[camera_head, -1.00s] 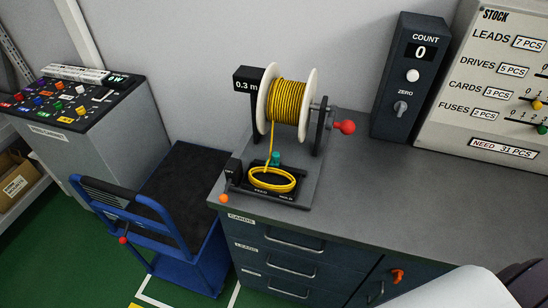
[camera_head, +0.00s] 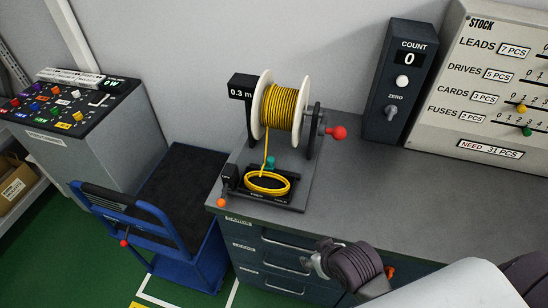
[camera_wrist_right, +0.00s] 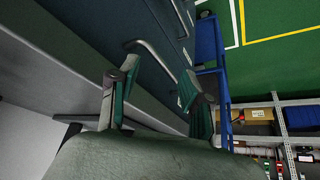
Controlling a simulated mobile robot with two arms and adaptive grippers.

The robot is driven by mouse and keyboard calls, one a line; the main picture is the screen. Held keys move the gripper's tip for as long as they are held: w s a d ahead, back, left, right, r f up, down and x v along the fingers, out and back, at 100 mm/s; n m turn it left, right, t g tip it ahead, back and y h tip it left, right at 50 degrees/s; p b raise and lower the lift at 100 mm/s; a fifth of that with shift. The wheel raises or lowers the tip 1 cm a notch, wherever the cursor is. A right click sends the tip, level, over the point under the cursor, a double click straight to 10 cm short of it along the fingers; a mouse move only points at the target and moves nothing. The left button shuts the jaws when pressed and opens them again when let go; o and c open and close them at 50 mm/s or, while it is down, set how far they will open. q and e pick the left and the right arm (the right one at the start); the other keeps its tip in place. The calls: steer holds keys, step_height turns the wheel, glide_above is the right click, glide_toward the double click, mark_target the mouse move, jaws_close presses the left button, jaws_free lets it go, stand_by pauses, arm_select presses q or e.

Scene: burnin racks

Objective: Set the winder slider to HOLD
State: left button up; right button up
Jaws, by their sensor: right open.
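The winder (camera_head: 283,110) stands on the grey bench, with a spool of yellow cable and a loose yellow coil (camera_head: 267,183) in the tray in front. A teal knob (camera_head: 271,163) stands behind the coil. The small labels on the tray's front edge are too blurred to read here, and I cannot tell the slider's setting. My right gripper (camera_head: 314,262) is in front of the bench drawers, below and apart from the winder. In the right wrist view my right gripper (camera_wrist_right: 153,88) is open and empty, with a drawer handle beyond it. My left gripper is not in view.
A red crank knob (camera_head: 339,132) sticks out right of the spool. An orange-tipped lever (camera_head: 221,203) is at the tray's left front corner. A blue cart (camera_head: 170,220) is at left.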

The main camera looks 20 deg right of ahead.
mark_target(271, 160)
steer(key=w+r+t+y, duration=0.2)
steer(key=w+r+t, duration=0.6)
steer(key=w+r, duration=0.6)
steer(key=p+x, duration=0.1)
steer(key=x, duration=0.5)
steer(key=p+x, duration=0.1)
steer(key=x, duration=0.6)
steer(key=shift+a+f+p, duration=0.1)
steer(key=shift+a+p, duration=0.15)
steer(key=shift+p, duration=0.05)
jaws_close()
